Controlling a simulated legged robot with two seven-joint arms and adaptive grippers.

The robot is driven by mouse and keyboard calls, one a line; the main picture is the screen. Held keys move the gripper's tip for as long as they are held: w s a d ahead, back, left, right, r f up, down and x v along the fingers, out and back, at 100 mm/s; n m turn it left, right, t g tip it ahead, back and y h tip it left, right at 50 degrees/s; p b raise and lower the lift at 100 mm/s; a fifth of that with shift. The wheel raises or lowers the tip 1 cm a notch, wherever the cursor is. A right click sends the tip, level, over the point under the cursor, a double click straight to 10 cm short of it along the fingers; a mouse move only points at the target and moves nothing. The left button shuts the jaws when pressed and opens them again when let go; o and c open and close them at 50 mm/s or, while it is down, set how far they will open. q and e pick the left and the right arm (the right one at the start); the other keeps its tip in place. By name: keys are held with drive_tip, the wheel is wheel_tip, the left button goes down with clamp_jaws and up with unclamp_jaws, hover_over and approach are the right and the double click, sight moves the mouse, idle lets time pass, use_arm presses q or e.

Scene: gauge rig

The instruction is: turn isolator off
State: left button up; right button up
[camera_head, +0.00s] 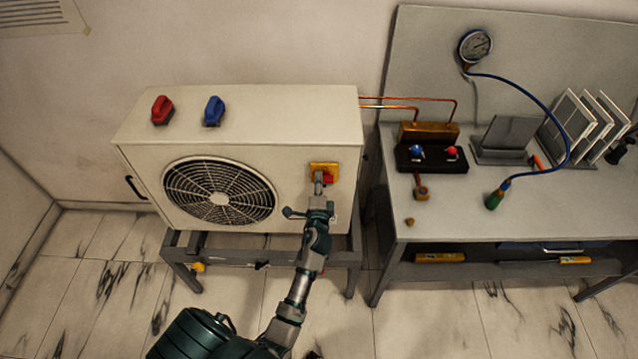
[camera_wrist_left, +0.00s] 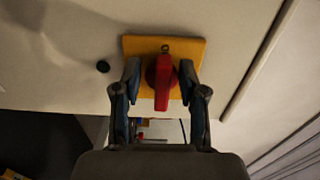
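The isolator is a yellow plate (camera_head: 323,166) with a red rotary knob (camera_head: 329,179) on the front right of the cream outdoor unit (camera_head: 290,185). In the left wrist view, the yellow plate (camera_wrist_left: 192,50) is close ahead and the bar of the red knob (camera_wrist_left: 162,88) stands upright in the picture. My left gripper (camera_head: 319,182) is at the isolator and partly covers it in the head view. In the wrist view, the fingers of my left gripper (camera_wrist_left: 160,72) are open, one on each side of the knob, with a small gap showing on both sides. My right gripper is not in view.
A red (camera_head: 162,110) and a blue valve-like piece (camera_head: 213,111) stand on the unit's top. Copper pipes (camera_head: 410,102) run right to a bench (camera_head: 470,215) with a gauge (camera_head: 475,46), blue hose and manifold block (camera_head: 432,157). A fan grille (camera_head: 219,193) is left of the isolator.

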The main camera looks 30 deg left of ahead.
use_arm(q)
drive_tip(key=shift+s, duration=0.1)
drive_tip(key=v, duration=1.2)
drive_tip(key=shift+f, duration=0.15)
drive_tip(key=s+d+f+n+g+h, duration=0.1)
drive_tip(key=s+d+f+g+h, duration=0.15)
drive_tip(key=f, duration=0.75)
drive_tip(key=s+d+f+n+g+h, duration=0.1)
drive_tip(key=d+f+h, duration=0.15)
drive_tip(key=f, duration=0.75)
drive_tip(key=s+d+f+n+g+h, duration=0.15)
drive_tip(key=d+f, duration=0.25)
drive_tip(key=f, duration=0.6)
drive_tip(key=s+d+f+n+g+h, duration=0.1)
drive_tip(key=s+f+n+g+h, duration=0.3)
drive_tip(key=s+f, duration=1.05)
drive_tip(key=s+a+f+n+g, duration=0.1)
drive_tip(key=s+f, duration=0.3)
drive_tip(key=s, duration=0.4)
drive_tip(key=s+a+f+g, duration=0.1)
drive_tip(key=s+f+g, duration=0.3)
drive_tip(key=s, duration=0.5)
drive_tip(key=shift+s+f+n+y, duration=0.2)
drive_tip(key=shift+f+n+y, duration=0.15)
drive_tip(key=shift+f, duration=0.3)
